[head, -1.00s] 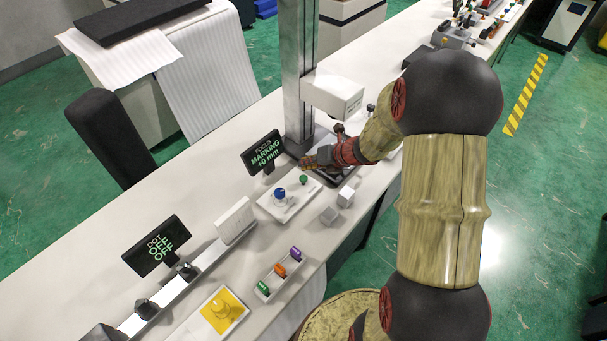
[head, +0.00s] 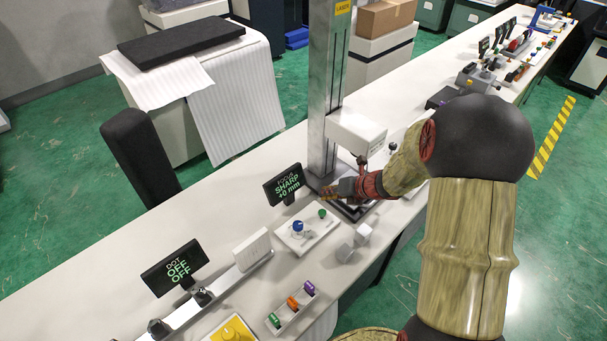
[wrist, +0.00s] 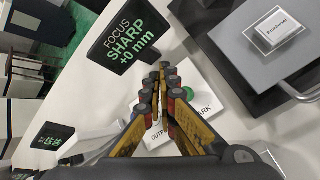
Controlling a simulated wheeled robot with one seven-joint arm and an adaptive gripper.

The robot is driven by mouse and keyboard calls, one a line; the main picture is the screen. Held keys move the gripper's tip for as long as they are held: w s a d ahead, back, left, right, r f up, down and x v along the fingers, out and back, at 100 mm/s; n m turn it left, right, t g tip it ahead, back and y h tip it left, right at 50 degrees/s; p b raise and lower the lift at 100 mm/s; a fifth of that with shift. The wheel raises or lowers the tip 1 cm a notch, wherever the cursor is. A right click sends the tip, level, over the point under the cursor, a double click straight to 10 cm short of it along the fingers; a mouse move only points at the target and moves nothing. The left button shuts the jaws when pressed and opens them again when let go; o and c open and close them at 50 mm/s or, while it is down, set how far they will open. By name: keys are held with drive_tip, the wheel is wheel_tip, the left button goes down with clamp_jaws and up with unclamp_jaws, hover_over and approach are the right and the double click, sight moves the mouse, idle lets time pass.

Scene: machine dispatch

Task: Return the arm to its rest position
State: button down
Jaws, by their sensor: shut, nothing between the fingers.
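My arm reaches from the right side of the head view over the white bench (head: 110,268). My gripper (head: 328,191) is beside the laser marking machine's column (head: 325,100), just below its white head (head: 356,132). In the wrist view my gripper (wrist: 160,72) has its fingers together and empty. It hangs above a white button panel with a green button (wrist: 188,93). The focus display (wrist: 130,42) beside it reads "FOCUS SHARP +0 mm". In the head view the same display (head: 284,185) stands left of my gripper.
The button panel (head: 306,230) carries a blue knob. A second display (head: 174,267) reads "DOT OFF OFF". A grey plate with a small labelled block (wrist: 277,28) is close to my fingers.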

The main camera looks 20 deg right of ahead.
drive_tip(key=shift+s+a+n, duration=0.1)
drive_tip(key=shift+a+n, duration=0.1)
drive_tip(key=shift+n, duration=0.8)
drive_tip(key=s+a+r+n+g+y, duration=0.1)
drive_tip(key=s+a+r+n+g, duration=0.2)
drive_tip(key=s+n, duration=0.55)
drive_tip(key=s+a+r+n+g, duration=0.15)
drive_tip(key=s+a+n, duration=0.35)
drive_tip(key=n, duration=0.6)
drive_tip(key=s+a+r+n+t+h, duration=0.1)
drive_tip(key=s+a+r+n+h, duration=0.1)
drive_tip(key=s+r+n, duration=0.5)
drive_tip(key=s+a+r+n+t+h, duration=0.1)
drive_tip(key=s+a+r+n+h, duration=0.1)
drive_tip(key=s+r+n, duration=0.4)
wheel_tip(320, 180, up, 6)
drive_tip(key=n+h, duration=0.1)
drive_tip(key=n, duration=0.4)
drive_tip(key=shift+s+r, duration=0.15)
drive_tip(key=shift+s, duration=0.2)
